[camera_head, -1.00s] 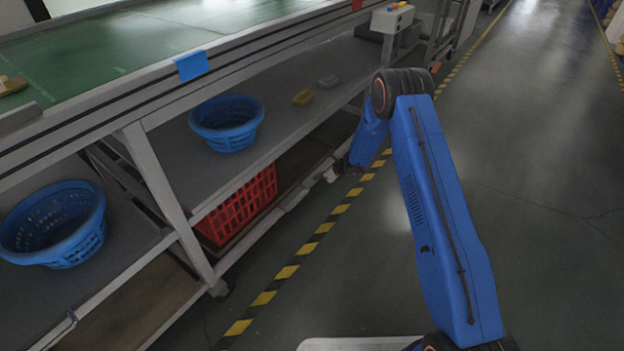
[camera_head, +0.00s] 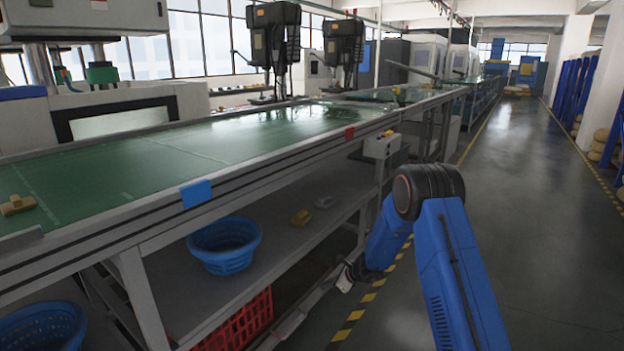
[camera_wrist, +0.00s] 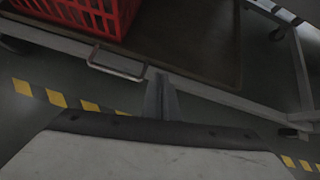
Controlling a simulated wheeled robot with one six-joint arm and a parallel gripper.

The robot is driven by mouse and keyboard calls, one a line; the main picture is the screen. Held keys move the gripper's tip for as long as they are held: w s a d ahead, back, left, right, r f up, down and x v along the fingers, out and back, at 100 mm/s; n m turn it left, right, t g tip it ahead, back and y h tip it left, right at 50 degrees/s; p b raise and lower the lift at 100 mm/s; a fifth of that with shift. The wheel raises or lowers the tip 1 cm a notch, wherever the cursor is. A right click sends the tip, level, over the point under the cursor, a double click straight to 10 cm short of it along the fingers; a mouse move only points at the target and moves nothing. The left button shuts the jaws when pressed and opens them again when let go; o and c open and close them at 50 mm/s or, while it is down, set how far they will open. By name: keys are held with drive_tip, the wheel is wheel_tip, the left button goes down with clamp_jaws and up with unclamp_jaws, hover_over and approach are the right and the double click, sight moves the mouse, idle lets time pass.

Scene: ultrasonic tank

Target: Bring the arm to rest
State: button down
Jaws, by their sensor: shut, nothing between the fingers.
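My blue arm (camera_head: 452,265) rises from the bottom of the head view and bends at a dark joint, its forearm reaching down and left. My gripper (camera_head: 345,278) is at its end, small and partly hard to make out, low beside the workbench over the floor tape. In the wrist view the fingers of my gripper (camera_wrist: 160,97) are together with nothing between them. They point toward the bench's lower frame, near a metal handle (camera_wrist: 115,65).
A workbench with a green top (camera_head: 215,145) runs along the left. A blue basket (camera_head: 224,245) stands on its shelf, another blue basket (camera_head: 42,328) at lower left. A red crate (camera_head: 240,325) is below. The aisle floor (camera_head: 530,200) on the right is clear.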

drive_tip(key=s+d+r+n, duration=0.1)
drive_tip(key=s+r+n, duration=0.35)
drive_tip(key=r, duration=0.55)
drive_tip(key=s+d+r+n, duration=0.1)
drive_tip(key=s+r+n, duration=0.2)
drive_tip(key=s+r, duration=0.55)
drive_tip(key=s+d+r+n+g, duration=0.25)
drive_tip(key=s+r+n, duration=0.25)
drive_tip(key=s+r, duration=0.7)
drive_tip(key=s+d+r+n+h, duration=0.2)
drive_tip(key=s+d, duration=0.4)
drive_tip(key=s, duration=0.5)
drive_tip(key=s+d+r+n+t+h, duration=0.1)
drive_tip(key=s+d+r+n+h, duration=0.2)
drive_tip(key=s, duration=0.8)
drive_tip(key=s+d+r+n+t+h, duration=0.1)
drive_tip(key=s+d+r+n+h, duration=0.1)
drive_tip(key=s+d+n, duration=0.3)
drive_tip(key=s+d, duration=0.4)
drive_tip(key=s, duration=0.2)
drive_tip(key=shift+s+d+r+h, duration=0.15)
drive_tip(key=shift+h, duration=0.25)
drive_tip(key=shift+n, duration=0.25)
